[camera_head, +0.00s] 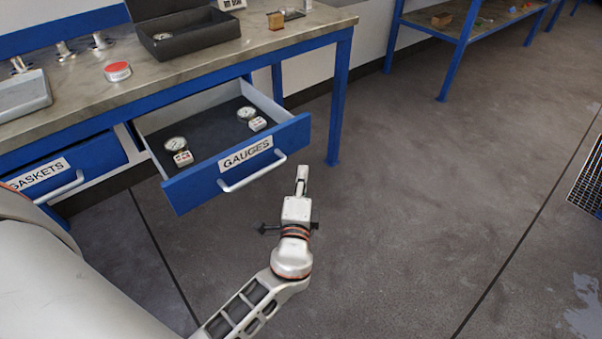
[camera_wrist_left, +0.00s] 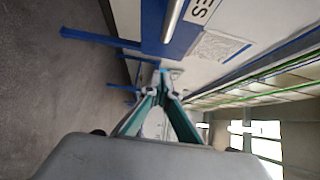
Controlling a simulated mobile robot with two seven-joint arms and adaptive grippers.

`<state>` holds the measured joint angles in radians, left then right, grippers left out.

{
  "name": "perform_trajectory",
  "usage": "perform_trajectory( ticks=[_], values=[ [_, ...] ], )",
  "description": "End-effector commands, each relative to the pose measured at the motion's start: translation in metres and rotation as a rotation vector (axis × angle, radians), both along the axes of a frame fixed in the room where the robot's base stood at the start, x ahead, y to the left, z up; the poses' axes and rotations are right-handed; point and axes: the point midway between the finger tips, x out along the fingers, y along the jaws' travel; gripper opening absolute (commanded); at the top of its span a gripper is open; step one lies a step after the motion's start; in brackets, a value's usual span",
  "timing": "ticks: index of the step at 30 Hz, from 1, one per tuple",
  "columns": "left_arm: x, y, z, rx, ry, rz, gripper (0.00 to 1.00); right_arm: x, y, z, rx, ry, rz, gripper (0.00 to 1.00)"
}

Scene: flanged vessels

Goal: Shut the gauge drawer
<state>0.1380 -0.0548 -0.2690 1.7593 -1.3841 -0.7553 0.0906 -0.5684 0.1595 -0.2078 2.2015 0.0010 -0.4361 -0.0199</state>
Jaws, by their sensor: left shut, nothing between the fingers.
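The gauge drawer, labelled GAUGES, has a blue front (camera_head: 206,183) and a silver bar handle (camera_head: 252,173). It is pulled out from under the bench, and two round dial gauges with small tags lie inside. My left gripper (camera_head: 301,170) is shut and empty, just right of the handle and in front of the drawer front's right end, apart from it in the picture. In the left wrist view its fingertips (camera_wrist_left: 161,88) meet, with the drawer handle (camera_wrist_left: 172,20) and part of the label (camera_wrist_left: 201,10) above them. My right gripper is not in view.
A drawer labelled GASKETS (camera_head: 100,158) is at the left. The workbench top (camera_head: 180,75) carries a dark open case (camera_head: 190,38), a red-topped round tin (camera_head: 117,71) and a grey tray (camera_head: 24,95). A blue bench leg (camera_head: 339,105) stands behind my gripper.

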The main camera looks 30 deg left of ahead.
Motion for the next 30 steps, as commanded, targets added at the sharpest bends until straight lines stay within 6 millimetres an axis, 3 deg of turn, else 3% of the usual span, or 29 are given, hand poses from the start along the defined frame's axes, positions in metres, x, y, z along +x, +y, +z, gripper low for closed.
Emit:
perform_trajectory(
  ticks=[12, 19, 30],
  values=[
    [0.072, 0.035, 0.001, 0.001, 0.0, 0.0, 0.0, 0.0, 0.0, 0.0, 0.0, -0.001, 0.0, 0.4],
    [0.081, 0.06, 0.0, 0.0, 0.0, -0.001, 0.0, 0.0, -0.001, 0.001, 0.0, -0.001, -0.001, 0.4],
    [0.083, 0.066, -0.001, -0.003, 0.002, -0.001, 0.0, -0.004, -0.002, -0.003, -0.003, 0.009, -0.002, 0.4]
  ],
)
